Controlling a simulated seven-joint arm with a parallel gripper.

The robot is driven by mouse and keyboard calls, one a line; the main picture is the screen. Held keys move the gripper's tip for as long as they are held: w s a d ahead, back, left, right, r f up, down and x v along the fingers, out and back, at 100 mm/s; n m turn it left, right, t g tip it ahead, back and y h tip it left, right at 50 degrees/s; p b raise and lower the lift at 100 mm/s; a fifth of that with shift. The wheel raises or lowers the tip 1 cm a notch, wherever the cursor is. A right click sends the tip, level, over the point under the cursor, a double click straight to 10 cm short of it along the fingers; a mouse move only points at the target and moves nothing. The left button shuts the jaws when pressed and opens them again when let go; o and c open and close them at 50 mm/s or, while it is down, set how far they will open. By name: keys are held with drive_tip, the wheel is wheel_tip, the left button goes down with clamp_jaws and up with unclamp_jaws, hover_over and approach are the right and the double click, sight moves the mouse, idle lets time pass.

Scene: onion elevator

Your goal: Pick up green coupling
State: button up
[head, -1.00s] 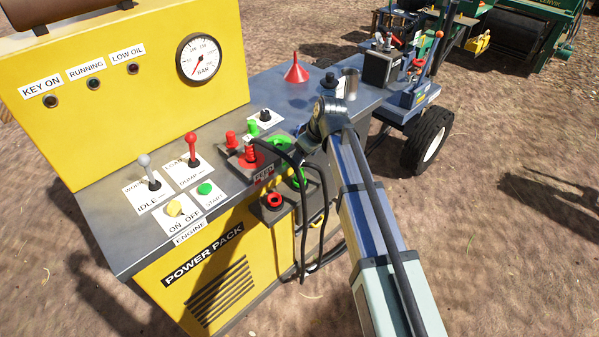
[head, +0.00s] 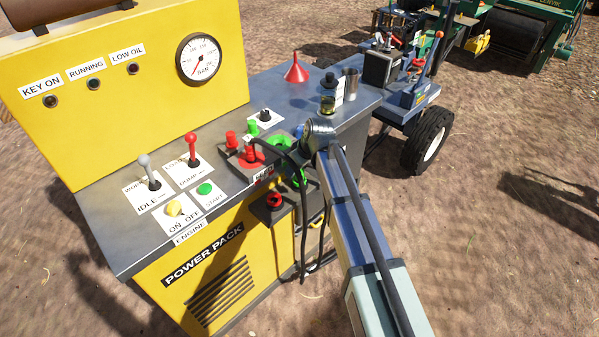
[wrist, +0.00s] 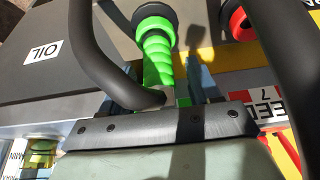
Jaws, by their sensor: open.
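The green coupling (wrist: 156,45) is a ribbed, tapered green piece with a black end, seen in the wrist view between my gripper's two fingers. My gripper (wrist: 172,12) is open; its curved black fingers stand on either side of the coupling with gaps. In the head view, green parts (head: 298,178) show at the power pack's right front corner, partly covered by my gripper (head: 270,150) and arm. I cannot tell there which green part is the coupling. A red coupling (wrist: 238,20) lies to the right, near the right finger.
The yellow power pack (head: 215,250) carries levers and buttons on its grey top (head: 225,125). A red funnel (head: 296,70) and a metal cup (head: 350,83) stand at the back. A red ring (head: 274,200) sits on the front side. A wheeled cart (head: 428,140) is behind.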

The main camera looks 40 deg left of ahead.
drive_tip(key=shift+c, duration=0.3)
clamp_jaws()
drive_tip(key=shift+r, duration=0.1)
wheel_tip(320, 180, up, 10)
drive_tip(key=shift+f, duration=0.1)
idle(0.7)
